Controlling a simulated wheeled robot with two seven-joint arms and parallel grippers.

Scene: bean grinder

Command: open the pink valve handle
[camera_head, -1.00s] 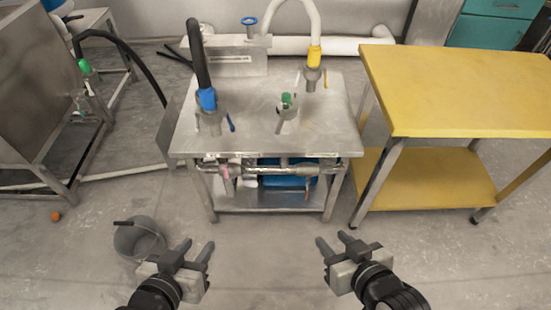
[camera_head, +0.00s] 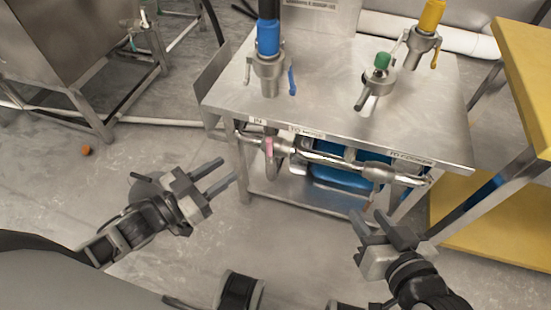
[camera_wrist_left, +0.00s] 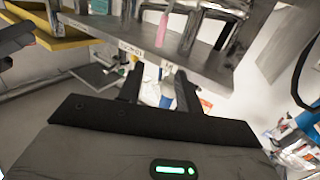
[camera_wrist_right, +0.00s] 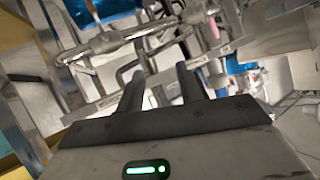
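The pink valve handle (camera_head: 269,146) is on the metal pipe (camera_head: 328,159) along the front of the steel table, near its left end. It also shows at the top of the left wrist view (camera_wrist_left: 162,30) and at the upper right of the right wrist view (camera_wrist_right: 213,28). My left gripper (camera_head: 228,169) is open and empty, in front of the table, to the lower left of the handle and apart from it. My right gripper (camera_head: 368,213) is open and empty, below and in front of the right part of the pipe, farther from the handle.
The steel table (camera_head: 330,104) carries a blue-collared hose fitting (camera_head: 268,40), a green-topped valve (camera_head: 381,62) and a yellow-collared fitting (camera_head: 430,18). A blue object (camera_head: 345,172) sits under it. A yellow table (camera_head: 528,70) stands close at right. The floor at left is mostly clear.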

